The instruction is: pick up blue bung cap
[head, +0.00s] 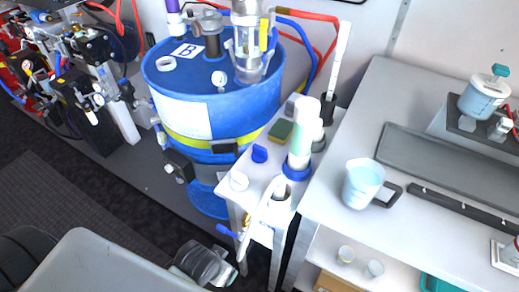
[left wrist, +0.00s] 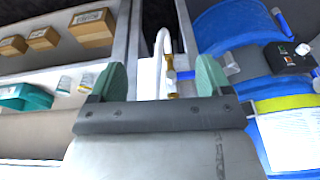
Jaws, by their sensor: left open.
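The blue bung cap (head: 260,153) sits on the small white side table (head: 262,178), in front of a green and yellow sponge. Nothing touches it from above. My left gripper (left wrist: 160,78) is open and empty; its two green-padded fingers show in the left wrist view. Between and beyond them is a brass tap with a blue handle (left wrist: 185,75) and a white hose. I cannot make out the cap in the left wrist view. The fingers are not clear in the head view. My right gripper is not in view.
The blue drum (head: 185,112) marked B stands left of the side table. A white round cap (head: 239,181), the sponge (head: 280,130) and a tall pale bottle (head: 301,140) crowd the tabletop. A jug (head: 362,184) stands on the bench to the right.

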